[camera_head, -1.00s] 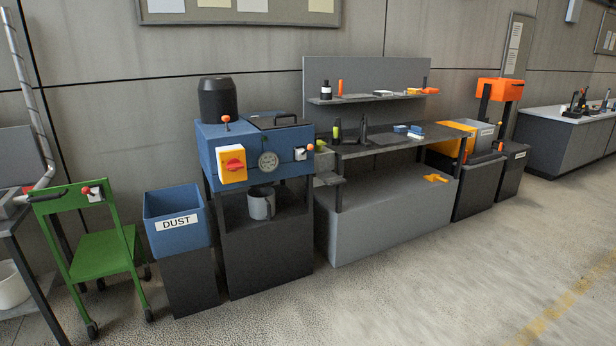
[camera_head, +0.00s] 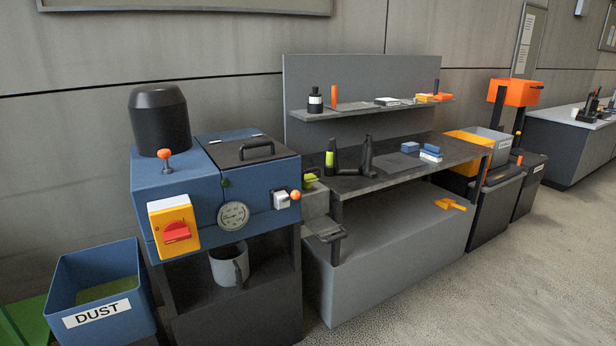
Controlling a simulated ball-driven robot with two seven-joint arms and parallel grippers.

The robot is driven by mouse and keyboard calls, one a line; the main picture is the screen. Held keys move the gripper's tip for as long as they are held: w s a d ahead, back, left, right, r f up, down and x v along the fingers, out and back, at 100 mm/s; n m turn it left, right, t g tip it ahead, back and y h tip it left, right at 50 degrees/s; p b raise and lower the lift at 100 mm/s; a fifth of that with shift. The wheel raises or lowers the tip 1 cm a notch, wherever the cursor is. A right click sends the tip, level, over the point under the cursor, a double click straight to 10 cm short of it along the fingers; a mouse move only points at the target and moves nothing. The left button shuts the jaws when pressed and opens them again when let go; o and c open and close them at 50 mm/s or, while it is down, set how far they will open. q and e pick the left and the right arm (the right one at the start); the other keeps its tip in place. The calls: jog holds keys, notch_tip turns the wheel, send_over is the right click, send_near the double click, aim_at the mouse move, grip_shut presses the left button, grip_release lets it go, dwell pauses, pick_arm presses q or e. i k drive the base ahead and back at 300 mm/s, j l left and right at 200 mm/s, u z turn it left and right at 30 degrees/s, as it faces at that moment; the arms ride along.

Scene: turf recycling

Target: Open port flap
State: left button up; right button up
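A blue machine (camera_head: 177,193) stands left of centre on a dark stand. A black flat flap with a handle (camera_head: 238,148) lies closed on its top right; I take it for the port flap. A black cylinder (camera_head: 160,120) and an orange-tipped lever (camera_head: 165,158) stand on the top left. The front carries a yellow box with a red switch (camera_head: 174,227), a round gauge (camera_head: 233,215) and a white latch with an orange knob (camera_head: 285,199). Neither of my grippers shows in the head view.
A blue DUST bin (camera_head: 104,302) stands at lower left. A grey cup (camera_head: 229,265) sits under the machine. To the right is a workbench (camera_head: 400,165) with tools and a shelf (camera_head: 375,106). Open floor (camera_head: 500,300) lies at lower right.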

aim_at(307, 176)
jog(key=i+l+u, duration=0.15)
jog(key=i+l, duration=0.15)
jog(key=i, duration=0.15)
jog(key=i+l+u, duration=0.35)
jog(key=i+l, duration=0.4)
jog(key=i+l+u, duration=0.15)
jog(key=i+l, duration=0.25)
jog(key=i+l+u, duration=0.2)
jog(key=l, duration=0.3)
jog(key=i+l+u, duration=0.15)
jog(key=i+l, duration=0.3)
jog(key=k+l, duration=0.05)
jog(key=l, duration=0.05)
